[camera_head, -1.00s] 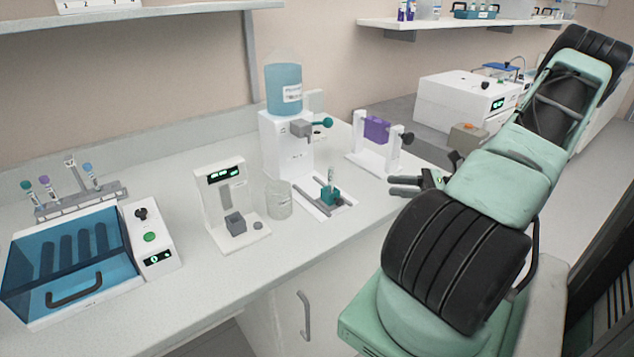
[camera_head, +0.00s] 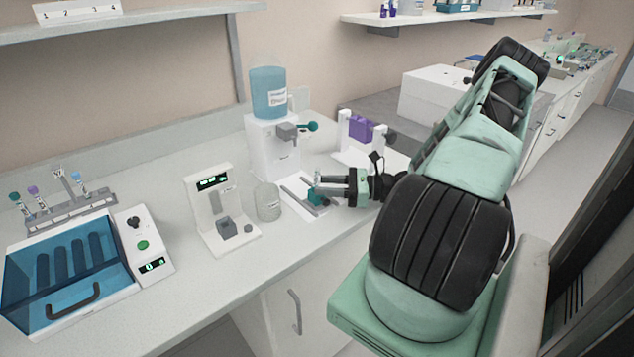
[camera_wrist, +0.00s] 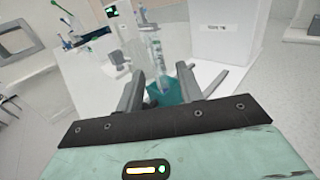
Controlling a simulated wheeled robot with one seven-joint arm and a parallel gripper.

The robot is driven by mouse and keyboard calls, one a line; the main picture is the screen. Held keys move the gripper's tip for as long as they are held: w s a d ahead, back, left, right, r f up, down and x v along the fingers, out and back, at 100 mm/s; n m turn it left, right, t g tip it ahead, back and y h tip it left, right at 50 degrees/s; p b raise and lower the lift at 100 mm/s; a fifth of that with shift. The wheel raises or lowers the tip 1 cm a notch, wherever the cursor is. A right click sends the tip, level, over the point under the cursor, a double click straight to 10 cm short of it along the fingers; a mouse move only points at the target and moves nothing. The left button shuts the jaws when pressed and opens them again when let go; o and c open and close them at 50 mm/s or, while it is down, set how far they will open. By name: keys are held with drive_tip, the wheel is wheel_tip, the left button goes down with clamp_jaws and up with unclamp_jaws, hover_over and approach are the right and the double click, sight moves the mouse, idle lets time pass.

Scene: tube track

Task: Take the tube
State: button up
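A clear tube (camera_wrist: 155,48) stands upright in a small teal holder (camera_wrist: 172,92) in the wrist view. In the head view the teal holder (camera_head: 316,198) sits on the grey rail at the foot of the white dispenser, and the tube is mostly hidden by my gripper. My gripper (camera_head: 328,186) reaches in from the right, low over the counter. In the wrist view my gripper (camera_wrist: 160,70) has its two fingers apart, one on each side of the tube's line, with gaps visible. I cannot tell how far the fingertips reach past the tube.
The dispenser (camera_head: 272,150) with its blue bottle stands just behind the holder. A beaker (camera_head: 268,202) and a white device with a display (camera_head: 215,205) stand to the left. A stand with a purple block (camera_head: 360,130) is behind my gripper. A tube rack (camera_head: 70,212) is far left.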

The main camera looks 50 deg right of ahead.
drive_tip(key=shift+x, duration=1.3)
clamp_jaws()
drive_tip(key=shift+r, duration=0.1)
wheel_tip(320, 180, up, 10)
drive_tip(key=shift+f+b, duration=0.15)
drive_tip(key=shift+b, duration=0.3)
